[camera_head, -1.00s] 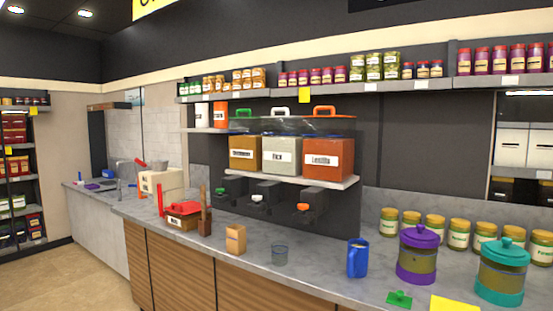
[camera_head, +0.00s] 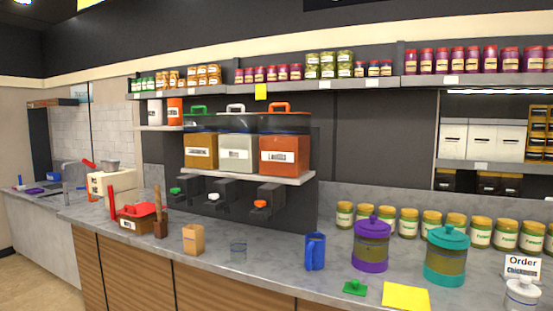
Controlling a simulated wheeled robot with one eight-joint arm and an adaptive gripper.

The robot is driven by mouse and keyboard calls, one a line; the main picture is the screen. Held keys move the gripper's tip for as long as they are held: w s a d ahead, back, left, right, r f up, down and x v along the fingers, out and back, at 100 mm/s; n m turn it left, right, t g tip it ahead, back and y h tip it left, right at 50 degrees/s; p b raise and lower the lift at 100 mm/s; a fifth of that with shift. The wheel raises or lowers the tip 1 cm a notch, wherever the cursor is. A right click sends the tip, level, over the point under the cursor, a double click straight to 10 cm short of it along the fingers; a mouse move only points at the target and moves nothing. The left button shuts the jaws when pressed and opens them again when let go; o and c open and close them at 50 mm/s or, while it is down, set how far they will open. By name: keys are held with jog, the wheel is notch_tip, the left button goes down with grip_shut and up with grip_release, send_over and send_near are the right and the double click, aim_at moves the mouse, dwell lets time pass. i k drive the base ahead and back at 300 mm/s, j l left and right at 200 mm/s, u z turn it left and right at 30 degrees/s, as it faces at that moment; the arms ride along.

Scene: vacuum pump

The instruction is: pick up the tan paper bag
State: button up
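The tan paper bag (camera_head: 193,239) stands upright on the grey counter, near its front edge. It is a small tan block-like bag with a paler top edge. My gripper is not in this view.
The grey counter (camera_head: 130,240) runs across the scene above wooden cabinets. A red-lidded box (camera_head: 136,216) stands left of the bag. A blue mug (camera_head: 315,251), purple-lidded jar (camera_head: 371,245) and teal-lidded jar (camera_head: 446,255) stand right. Dispensers (camera_head: 285,155) overhang behind.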

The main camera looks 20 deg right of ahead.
aim_at(192, 234)
jog(key=i+j, duration=0.2)
jog(key=j, duration=0.15)
jog(key=i+j, duration=0.2)
jog(key=i+j+z, duration=0.1)
jog(key=j, duration=0.35)
jog(key=i+j, duration=0.4)
jog(key=j, duration=0.3)
jog(key=i+j+z, duration=0.1)
jog(key=j, duration=0.25)
jog(key=i+j, duration=0.4)
jog(key=j, duration=0.3)
jog(key=i+z, duration=0.05)
